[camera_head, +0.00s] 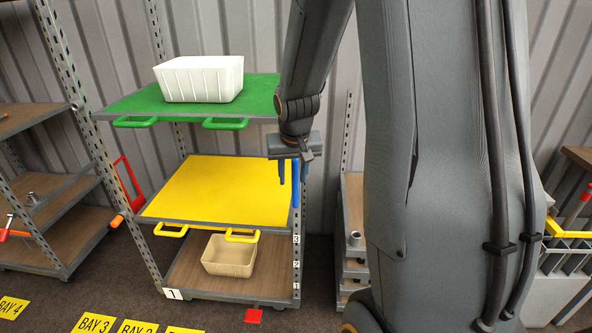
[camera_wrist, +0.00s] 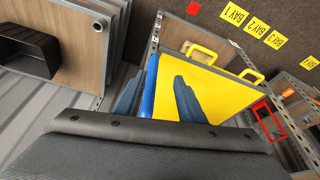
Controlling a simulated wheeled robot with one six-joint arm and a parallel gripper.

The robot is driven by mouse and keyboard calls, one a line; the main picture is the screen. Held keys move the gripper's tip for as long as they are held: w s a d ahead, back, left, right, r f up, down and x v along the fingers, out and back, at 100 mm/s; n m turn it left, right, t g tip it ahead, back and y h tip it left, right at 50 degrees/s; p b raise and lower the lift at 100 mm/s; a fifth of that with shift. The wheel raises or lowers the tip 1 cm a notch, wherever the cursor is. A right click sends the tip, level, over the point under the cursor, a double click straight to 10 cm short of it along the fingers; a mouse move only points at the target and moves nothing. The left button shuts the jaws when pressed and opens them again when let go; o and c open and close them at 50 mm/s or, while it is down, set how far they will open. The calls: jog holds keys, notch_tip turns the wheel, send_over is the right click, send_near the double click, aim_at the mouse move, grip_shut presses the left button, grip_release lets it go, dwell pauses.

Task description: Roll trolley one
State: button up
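Trolley one is a rack with a "1" plate (camera_head: 173,294) at its lower left front. It has a green top shelf (camera_head: 130,99), a yellow middle shelf (camera_head: 215,190) and a wooden bottom shelf. The yellow shelf also shows in the wrist view (camera_wrist: 225,88). A blue upright bar (camera_head: 295,188), like a handle, stands at the trolley's right side. My gripper (camera_head: 291,178) points down there with its fingers apart. In the wrist view the blue bar (camera_wrist: 150,88) lies between the fingers, close to the left one. Whether they touch is unclear.
A white tub (camera_head: 199,79) stands on the green shelf and a beige tub (camera_head: 229,256) on the bottom shelf. A narrow shelf unit (camera_head: 352,215) stands close at right. Yellow bay labels (camera_head: 94,324) mark the floor in front.

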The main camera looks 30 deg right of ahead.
aim_at(296, 177)
jog(key=shift+w+d+r+p, duration=0.15)
jog(key=shift+w+d+r, duration=0.1)
jog(key=shift+w+d, duration=0.25)
jog(key=shift+w+d+r+p, duration=0.15)
jog(key=shift+w+d+r, duration=0.15)
jog(key=shift+d, duration=0.3)
jog(key=shift+x, duration=3.95)
jog(key=shift+w+d, duration=0.1)
jog(key=shift+w, duration=0.05)
grip_shut()
